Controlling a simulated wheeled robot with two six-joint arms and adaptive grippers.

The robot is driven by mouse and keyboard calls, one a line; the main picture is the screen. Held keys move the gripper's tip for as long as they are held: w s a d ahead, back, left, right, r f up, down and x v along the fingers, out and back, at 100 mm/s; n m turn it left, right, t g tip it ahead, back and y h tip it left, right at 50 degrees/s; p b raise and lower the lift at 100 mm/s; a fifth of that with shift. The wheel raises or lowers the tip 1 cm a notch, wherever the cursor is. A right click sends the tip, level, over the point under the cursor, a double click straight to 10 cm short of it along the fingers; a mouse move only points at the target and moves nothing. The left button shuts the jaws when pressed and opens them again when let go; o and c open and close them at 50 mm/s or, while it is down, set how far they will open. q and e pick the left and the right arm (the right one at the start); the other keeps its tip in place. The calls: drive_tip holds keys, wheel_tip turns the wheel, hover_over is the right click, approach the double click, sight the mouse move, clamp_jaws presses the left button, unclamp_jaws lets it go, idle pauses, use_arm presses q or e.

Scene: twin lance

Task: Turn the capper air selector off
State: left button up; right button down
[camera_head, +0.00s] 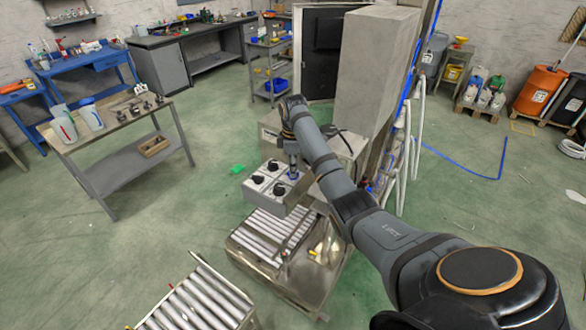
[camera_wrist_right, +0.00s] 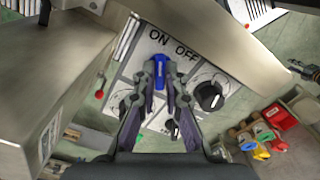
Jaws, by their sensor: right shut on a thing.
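The selector panel (camera_head: 264,196) is a pale box with several rotary knobs, standing beyond the roller conveyor in the head view. The capper air selector appears to be the blue knob (camera_wrist_right: 160,72), below the printed words ON and OFF in the right wrist view. My right gripper (camera_wrist_right: 162,82) is shut on this blue knob, with one dark finger on each side of it. In the head view my right gripper (camera_head: 293,172) reaches down onto the panel and covers most of the knob. Its exact pointer direction is hard to tell. My left gripper is out of view.
A black knob (camera_wrist_right: 210,95) sits close to the right finger. A metal housing (camera_wrist_right: 60,85) stands close on the left in the wrist view. A tray with coloured caps (camera_wrist_right: 265,135) lies lower right. Roller conveyors (camera_head: 200,300) are nearer me; green floor is open at left.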

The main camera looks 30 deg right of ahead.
drive_tip(key=shift+w+r, duration=0.1)
drive_tip(key=shift+r, duration=0.1)
drive_tip(key=shift+m, duration=0.6)
drive_tip(key=m, duration=0.5)
drive_tip(key=shift+r, duration=0.15)
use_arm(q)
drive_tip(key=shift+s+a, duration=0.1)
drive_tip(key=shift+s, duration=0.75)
use_arm(e)
drive_tip(key=m, duration=0.5)
drive_tip(key=shift+w+m, duration=0.1)
drive_tip(key=shift+m, duration=0.2)
drive_tip(key=c, duration=1.4)
unclamp_jaws()
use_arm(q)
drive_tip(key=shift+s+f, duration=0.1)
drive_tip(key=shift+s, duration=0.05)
use_arm(e)
drive_tip(key=shift+f, duration=0.2)
